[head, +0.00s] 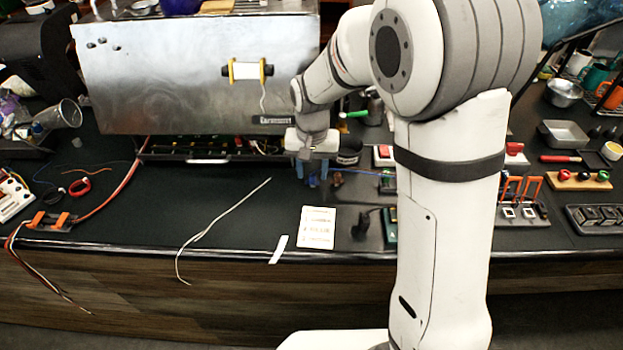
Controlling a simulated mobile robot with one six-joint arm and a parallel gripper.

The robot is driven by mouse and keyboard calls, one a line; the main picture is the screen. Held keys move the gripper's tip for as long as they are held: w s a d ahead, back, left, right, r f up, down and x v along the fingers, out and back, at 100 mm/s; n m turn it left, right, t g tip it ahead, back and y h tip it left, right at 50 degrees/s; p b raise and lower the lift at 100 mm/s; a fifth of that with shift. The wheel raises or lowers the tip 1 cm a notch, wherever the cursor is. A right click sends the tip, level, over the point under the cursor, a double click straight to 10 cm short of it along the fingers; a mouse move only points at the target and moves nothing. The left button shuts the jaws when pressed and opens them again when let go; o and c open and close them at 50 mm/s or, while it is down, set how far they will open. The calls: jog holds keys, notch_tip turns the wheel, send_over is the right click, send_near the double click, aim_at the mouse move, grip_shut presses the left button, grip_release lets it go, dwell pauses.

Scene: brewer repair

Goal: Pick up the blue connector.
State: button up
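My gripper (312,170) is at the end of my white arm, low over the dark bench top in front of the metal brewer. Small blue parts show just under the white wrist. I cannot tell which of them are fingers and which, if any, is the blue connector. The parts are too small to show whether the fingers are apart or closed on anything. A small dark reddish-brown piece (337,179) is on the bench just right of the gripper.
The metal brewer (190,75) with its open lower bay (205,150) stands behind. A white printed card (317,227), a pale wire (220,216) and an orange-ended cable part (50,221) lie on the bench. Trays and tools crowd the right side. The front-left middle is mostly clear.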

jog(key=shift+f, duration=0.55)
grip_shut()
